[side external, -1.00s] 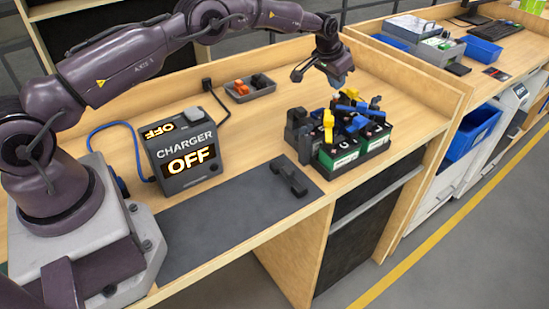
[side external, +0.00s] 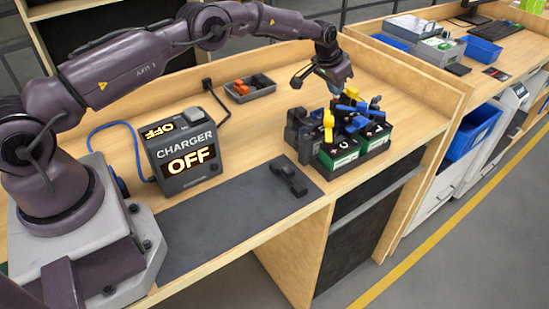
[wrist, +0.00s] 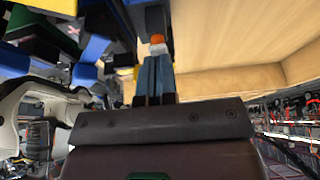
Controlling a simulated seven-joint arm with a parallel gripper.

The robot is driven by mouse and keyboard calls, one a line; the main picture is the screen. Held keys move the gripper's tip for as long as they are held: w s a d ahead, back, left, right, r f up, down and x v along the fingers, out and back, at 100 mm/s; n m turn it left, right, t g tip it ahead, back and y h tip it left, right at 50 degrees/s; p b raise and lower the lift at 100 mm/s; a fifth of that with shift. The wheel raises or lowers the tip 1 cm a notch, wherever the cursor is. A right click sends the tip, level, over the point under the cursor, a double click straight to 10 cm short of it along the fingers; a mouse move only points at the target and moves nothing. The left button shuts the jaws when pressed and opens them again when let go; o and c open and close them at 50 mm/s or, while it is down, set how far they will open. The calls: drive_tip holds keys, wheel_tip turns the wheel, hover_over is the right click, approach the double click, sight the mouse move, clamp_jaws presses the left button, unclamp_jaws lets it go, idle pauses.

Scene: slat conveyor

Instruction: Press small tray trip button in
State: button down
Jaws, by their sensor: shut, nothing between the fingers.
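No part that I can clearly identify as a trip button shows. A small grey tray (side external: 268,92) holding orange and black pieces stands at the back of the bench in the side external view. My gripper (side external: 337,92) is shut and empty, pointing down to the right of this tray, close above the back of the battery group. In the wrist view its blue fingers (wrist: 156,78) are together. A small orange and white part (wrist: 157,41) shows just beyond the fingertips; I cannot tell what it is or whether they touch it.
Green and black batteries (side external: 340,158) carry yellow (side external: 328,124) and blue clamps (side external: 362,108) close to my gripper. A charger (side external: 181,158) reading OFF stands left, with a black handle-like piece (side external: 289,180) on the dark mat (side external: 225,225).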

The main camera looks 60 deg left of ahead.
drive_tip(key=shift+f, duration=0.65)
drive_tip(key=shift+r, duration=3.55)
wheel_tip(320, 180, down, 3)
drive_tip(key=s+g, duration=0.1)
drive_tip(key=s, duration=0.2)
drive_tip(key=s+d+r+g, duration=0.1)
drive_tip(key=s+d+r, duration=0.1)
drive_tip(key=s+r, duration=0.65)
drive_tip(key=s+d+r+g, duration=0.1)
drive_tip(key=s+d+r, duration=0.2)
drive_tip(key=s+r, duration=0.55)
drive_tip(key=s+d+r+t, duration=0.1)
drive_tip(key=s+r+t, duration=0.1)
drive_tip(key=s, duration=1)
drive_tip(key=s+d+r+t, duration=0.1)
drive_tip(key=s+r+t, duration=0.1)
drive_tip(key=s, duration=1.1)
drive_tip(key=shift+s+d+r, duration=0.15)
drive_tip(key=shift+d+r, duration=0.1)
drive_tip(key=shift+r, duration=0.25)
